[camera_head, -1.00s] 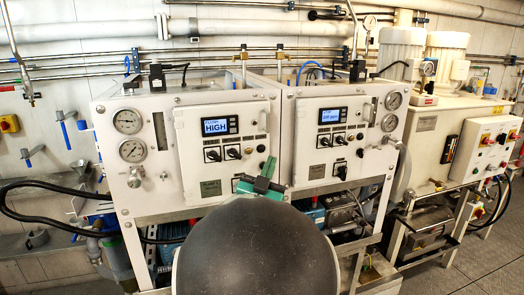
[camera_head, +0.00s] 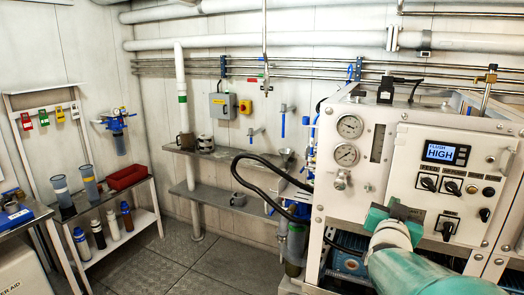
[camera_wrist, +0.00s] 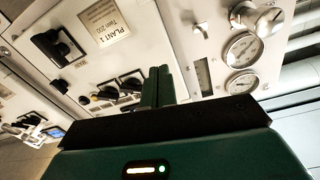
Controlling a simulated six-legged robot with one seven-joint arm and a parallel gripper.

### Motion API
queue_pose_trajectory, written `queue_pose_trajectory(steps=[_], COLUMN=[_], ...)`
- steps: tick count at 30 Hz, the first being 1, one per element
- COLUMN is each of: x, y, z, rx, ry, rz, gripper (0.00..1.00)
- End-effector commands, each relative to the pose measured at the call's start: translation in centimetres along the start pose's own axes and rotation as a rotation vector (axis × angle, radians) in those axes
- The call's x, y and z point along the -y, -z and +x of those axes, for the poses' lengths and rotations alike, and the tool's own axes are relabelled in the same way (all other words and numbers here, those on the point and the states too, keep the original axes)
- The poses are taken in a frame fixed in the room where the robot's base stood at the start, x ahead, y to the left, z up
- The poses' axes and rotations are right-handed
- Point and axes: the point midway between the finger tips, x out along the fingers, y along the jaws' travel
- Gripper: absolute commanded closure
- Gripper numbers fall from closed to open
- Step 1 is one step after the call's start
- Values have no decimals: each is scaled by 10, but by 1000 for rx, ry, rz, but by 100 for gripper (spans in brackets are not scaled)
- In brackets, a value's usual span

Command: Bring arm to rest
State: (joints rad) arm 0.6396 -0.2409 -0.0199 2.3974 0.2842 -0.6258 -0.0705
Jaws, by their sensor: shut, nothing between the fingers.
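My gripper (camera_head: 392,216) is at the lower right in the head view, in front of the left watermaker panel (camera_head: 405,130). My teal arm link reaches up to it from the bottom right corner. In the wrist view, the two green fingers (camera_wrist: 158,88) are together with nothing between them. They point towards the white panel face, with black knobs (camera_wrist: 118,88) and a "PLANT 1" label (camera_wrist: 104,22) beyond them. I cannot tell the exact gap to the panel. The panel's screen (camera_head: 446,152) reads "FLUSH HIGH".
Pressure gauges (camera_head: 346,154) and a black hose (camera_head: 262,170) are left of my gripper. Wall shelves (camera_head: 190,190) hold mugs. A rack (camera_head: 140,215) with bottles and a red bin (camera_head: 126,176) stands at the left. The floor (camera_head: 190,260) between is clear.

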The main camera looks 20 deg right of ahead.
Motion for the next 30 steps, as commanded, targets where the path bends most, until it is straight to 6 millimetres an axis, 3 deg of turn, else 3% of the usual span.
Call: queue_pose_trajectory(steps=[1, 6, 9, 12, 18, 21, 24, 30], x=[31, 106, 136, 154, 152, 141, 132, 129], y=[-8, -46, -66, -84, -110, -116, -118, -120], z=[-14, -73, -119, -170, -269, -302, -320, -325], rx=[76, 356, 514, 666, 938, 1030, 1082, 1103], ry=[76, 287, 395, 489, 623, 652, 661, 661], rz=[-6, -73, -140, -224, -431, -517, -568, -586], gripper=[100, 100, 100, 100, 100, 100, 100, 100])
